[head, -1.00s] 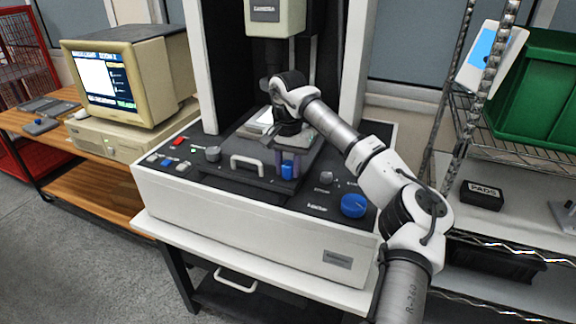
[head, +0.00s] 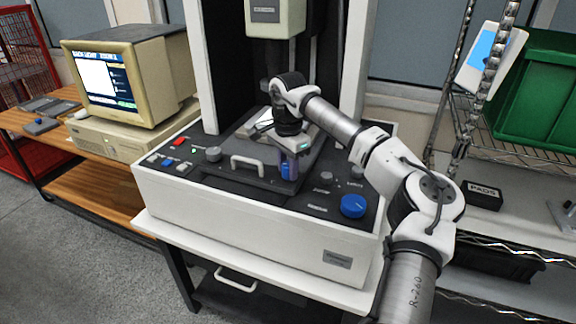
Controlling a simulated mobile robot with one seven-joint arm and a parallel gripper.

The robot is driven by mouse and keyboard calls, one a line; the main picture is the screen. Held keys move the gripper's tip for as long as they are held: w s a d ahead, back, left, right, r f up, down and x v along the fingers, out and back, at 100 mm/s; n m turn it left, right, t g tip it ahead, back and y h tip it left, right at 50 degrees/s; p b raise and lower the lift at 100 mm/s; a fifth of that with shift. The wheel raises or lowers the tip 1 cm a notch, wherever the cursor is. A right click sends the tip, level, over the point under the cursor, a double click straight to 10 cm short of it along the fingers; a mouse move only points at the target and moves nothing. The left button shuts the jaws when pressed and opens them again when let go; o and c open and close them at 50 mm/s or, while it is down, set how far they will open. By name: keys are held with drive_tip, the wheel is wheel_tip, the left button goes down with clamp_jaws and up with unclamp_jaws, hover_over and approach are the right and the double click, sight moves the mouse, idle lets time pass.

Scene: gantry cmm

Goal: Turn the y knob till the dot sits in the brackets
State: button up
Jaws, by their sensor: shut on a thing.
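My gripper (head: 290,160) points down at the front right of the machine's dark stage and is shut on a small blue knob (head: 289,171). The fingers hide part of this knob. I take it as the y knob, but I cannot read a label on it. The monitor (head: 110,75) at the left shows a white panel on a dark blue screen with small text. The dot and brackets are too small to make out.
A white handle (head: 249,163) stands left of my gripper. A big blue knob (head: 353,206) and grey knobs (head: 213,154) sit on the dark panel. The camera head (head: 276,18) hangs above the stage. A shelf with a green bin (head: 545,95) stands at the right.

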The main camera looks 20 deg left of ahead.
drive_tip(key=m, duration=0.4)
drive_tip(key=shift+r+m, duration=0.1)
drive_tip(key=shift+m, duration=0.3)
drive_tip(key=m, duration=0.3)
drive_tip(key=shift+w+m, duration=0.1)
drive_tip(key=shift+m, duration=0.2)
drive_tip(key=m, duration=0.8)
drive_tip(key=shift+b, duration=0.4)
drive_tip(key=m, duration=0.4)
drive_tip(key=shift+m+b, duration=0.3)
drive_tip(key=m, duration=0.3)
drive_tip(key=shift+m+b, duration=0.3)
drive_tip(key=shift+m, duration=0.1)
drive_tip(key=m, duration=0.4)
drive_tip(key=shift+b, duration=0.4)
drive_tip(key=shift+m+b, duration=0.3)
drive_tip(key=shift+m, duration=1.4)
